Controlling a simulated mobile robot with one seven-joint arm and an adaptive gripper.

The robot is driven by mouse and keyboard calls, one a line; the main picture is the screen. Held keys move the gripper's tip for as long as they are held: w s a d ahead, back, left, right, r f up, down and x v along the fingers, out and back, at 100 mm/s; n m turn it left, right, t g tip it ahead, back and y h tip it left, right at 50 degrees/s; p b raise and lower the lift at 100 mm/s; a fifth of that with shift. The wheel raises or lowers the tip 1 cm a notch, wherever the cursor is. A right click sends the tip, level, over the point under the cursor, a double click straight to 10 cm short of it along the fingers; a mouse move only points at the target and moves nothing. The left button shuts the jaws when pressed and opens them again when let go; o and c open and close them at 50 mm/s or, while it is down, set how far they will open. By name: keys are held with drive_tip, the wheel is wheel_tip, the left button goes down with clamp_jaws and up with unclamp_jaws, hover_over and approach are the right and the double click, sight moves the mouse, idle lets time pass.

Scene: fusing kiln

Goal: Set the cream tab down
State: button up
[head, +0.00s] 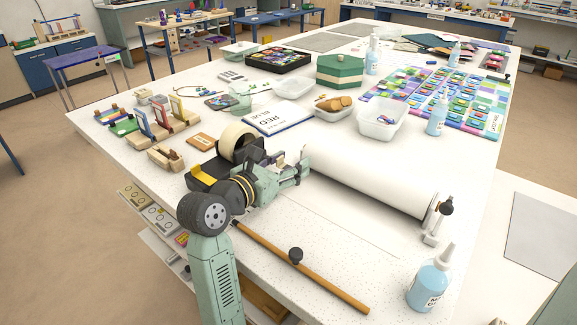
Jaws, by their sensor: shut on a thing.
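My gripper (301,169) is above the white speckled table (345,236), near the left end of the large white paper roll (370,178). Its fingers are closed together, pointing right. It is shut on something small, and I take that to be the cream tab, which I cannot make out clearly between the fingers. Whether the tab touches the table cannot be told from this view. My arm covers part of the table's near left side.
A black tape dispenser (202,178) stands left of my gripper. A wooden rod (325,284) and a blue glue bottle (430,284) lie and stand in front.

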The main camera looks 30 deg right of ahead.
drive_tip(key=shift+f, duration=1)
drive_tip(key=shift+f, duration=0.1)
drive_tip(key=shift+f, duration=0.5)
drive_tip(key=o, duration=0.7)
drive_tip(key=shift+r, duration=0.15)
